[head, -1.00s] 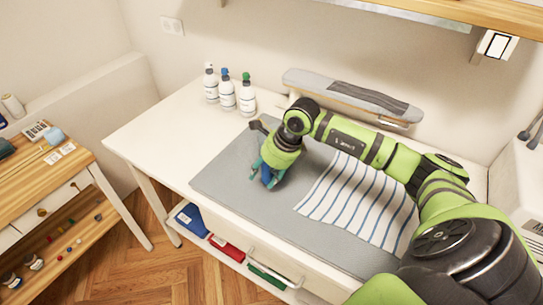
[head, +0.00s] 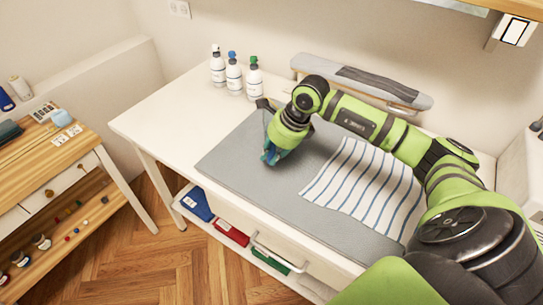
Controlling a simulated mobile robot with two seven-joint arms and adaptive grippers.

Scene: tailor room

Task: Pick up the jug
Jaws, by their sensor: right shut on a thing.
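My right gripper (head: 272,154) points down over the left part of the grey mat (head: 225,163) on the white table. It is shut on a teal-blue thing, which I take to be the jug (head: 268,158). The gripper hides most of it, so its shape and handle cannot be made out. I cannot tell whether it touches the mat or is just above it. My left gripper is not in view.
Several spray bottles (head: 234,78) stand at the table's back left. A sleeve board (head: 360,82) lies along the wall behind my arm. A striped cloth (head: 365,190) covers the mat's right part. The table's left end (head: 160,115) is clear.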

